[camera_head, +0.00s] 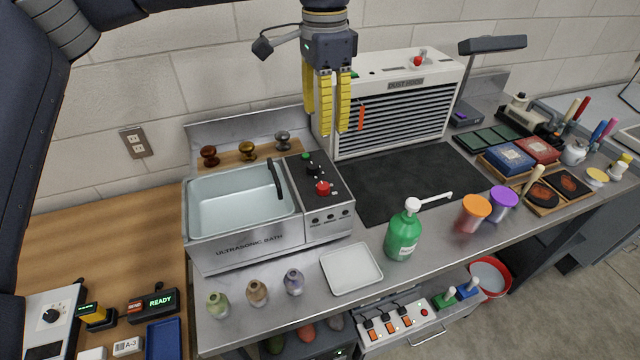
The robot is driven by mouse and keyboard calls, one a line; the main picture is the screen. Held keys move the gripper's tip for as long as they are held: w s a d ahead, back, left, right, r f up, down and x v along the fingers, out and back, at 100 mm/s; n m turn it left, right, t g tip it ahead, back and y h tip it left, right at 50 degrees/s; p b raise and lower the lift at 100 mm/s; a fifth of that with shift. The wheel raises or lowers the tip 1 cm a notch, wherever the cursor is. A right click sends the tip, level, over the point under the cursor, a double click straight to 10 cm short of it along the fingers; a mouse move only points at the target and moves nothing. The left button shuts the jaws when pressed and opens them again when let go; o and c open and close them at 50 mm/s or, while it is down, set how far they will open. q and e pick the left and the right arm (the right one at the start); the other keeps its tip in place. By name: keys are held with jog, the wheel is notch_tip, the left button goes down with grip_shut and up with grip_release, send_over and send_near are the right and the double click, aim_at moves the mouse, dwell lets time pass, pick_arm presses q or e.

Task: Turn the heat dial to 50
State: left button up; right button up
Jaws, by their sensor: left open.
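The ultrasonic bath (246,243) stands on the steel bench, with its control panel (329,208) on its right side. The panel carries a black dial (313,170), a red knob (322,187) and a small green part (306,156). Their markings are too small to read, so I cannot tell which is the heat dial or its setting. My left gripper (328,124), with yellow fingers, hangs pointing down in front of the dust hood, above and behind the panel in the picture. It is open, empty and apart from the controls. My right gripper is not in view.
The dust hood (388,140) stands behind a dark mat (400,185). A white tray (351,270), small bottles (257,293) and a green pump bottle (403,237) stand in front. Another dial (50,315) is on a box at lower left. The mat is clear.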

aim_at(323, 185)
pick_arm(q)
notch_tip(323, 185, down, 17)
jog(key=shift+a+f, duration=0.1)
jog(key=shift+f, duration=0.1)
dwell(0.6)
jog(key=shift+c, duration=0.2)
grip_shut()
